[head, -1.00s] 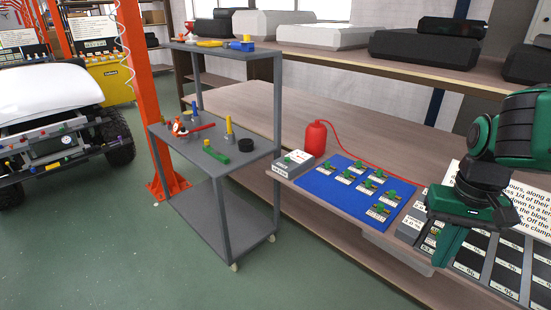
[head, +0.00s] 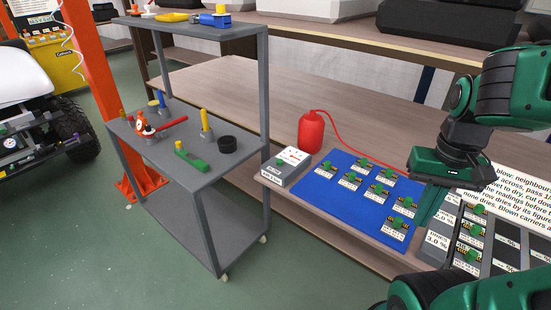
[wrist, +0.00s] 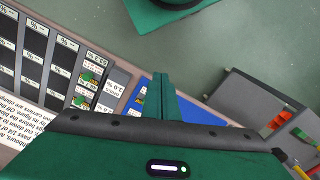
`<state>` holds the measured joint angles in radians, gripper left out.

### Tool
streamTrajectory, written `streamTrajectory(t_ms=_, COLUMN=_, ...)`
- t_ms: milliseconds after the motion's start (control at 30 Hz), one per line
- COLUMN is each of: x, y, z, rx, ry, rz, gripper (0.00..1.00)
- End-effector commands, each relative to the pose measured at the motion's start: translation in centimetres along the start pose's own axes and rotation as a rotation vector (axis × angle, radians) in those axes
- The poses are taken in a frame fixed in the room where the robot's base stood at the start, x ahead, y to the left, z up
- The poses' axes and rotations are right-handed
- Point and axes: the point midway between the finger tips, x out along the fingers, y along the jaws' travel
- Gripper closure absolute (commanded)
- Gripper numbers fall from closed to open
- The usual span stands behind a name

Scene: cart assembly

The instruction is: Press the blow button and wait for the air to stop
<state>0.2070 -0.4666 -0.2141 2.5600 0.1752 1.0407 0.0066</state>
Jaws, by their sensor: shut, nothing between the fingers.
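A small grey box (head: 287,168) with a pale top, a green spot and a red mark stands at the left end of the bench, next to the blue mat. Its label is too small to read, so I cannot tell whether it carries the blow button. A red bottle (head: 311,132) with a red hose stands behind it. My gripper (head: 424,218) is shut and empty, pointing down over the right edge of the mat, well apart from the grey box. In the wrist view my closed fingers (wrist: 160,97) show over the bench edge.
The blue mat (head: 322,205) bears several labelled carriers with green knobs. Dark slotted racks (head: 507,240) and a printed sheet (head: 520,195) lie to the right. A grey shelf cart (head: 185,188) with tools stands left, with open floor before it.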

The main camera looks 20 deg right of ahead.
Motion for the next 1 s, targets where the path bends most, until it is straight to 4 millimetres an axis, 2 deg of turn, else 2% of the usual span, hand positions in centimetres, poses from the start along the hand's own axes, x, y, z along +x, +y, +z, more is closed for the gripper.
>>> streamTrajectory(t_ms=200, x=0.0, y=0.0, z=0.0, rx=0.000, ry=0.000, rz=0.000, gripper=1.00)
streamTrajectory(t_ms=267, x=-0.5, y=0.4, z=0.6, rx=-0.002, ry=0.016, rz=-0.005, gripper=1.00)
streamTrajectory(t_ms=367, x=-0.6, y=-0.1, z=-1.0, rx=-0.002, ry=0.047, rz=0.003, gripper=1.00)
streamTrajectory(t_ms=467, x=-0.6, y=-1.5, z=-4.8, rx=-0.008, ry=0.106, rz=0.015, gripper=1.00)
streamTrajectory(t_ms=567, x=-0.5, y=-4.3, z=-9.6, rx=-0.015, ry=0.190, rz=0.013, gripper=1.00)
streamTrajectory(t_ms=667, x=-0.1, y=-8.0, z=-14.4, rx=-0.026, ry=0.278, rz=-0.011, gripper=1.00)
streamTrajectory(t_ms=800, x=0.7, y=-14.1, z=-20.2, rx=-0.037, ry=0.384, rz=-0.079, gripper=1.00)
streamTrajectory(t_ms=867, x=1.2, y=-16.9, z=-22.4, rx=-0.039, ry=0.424, rz=-0.118, gripper=1.00)
streamTrajectory(t_ms=1000, x=2.6, y=-24.0, z=-26.6, rx=-0.039, ry=0.500, rz=-0.233, gripper=1.00)
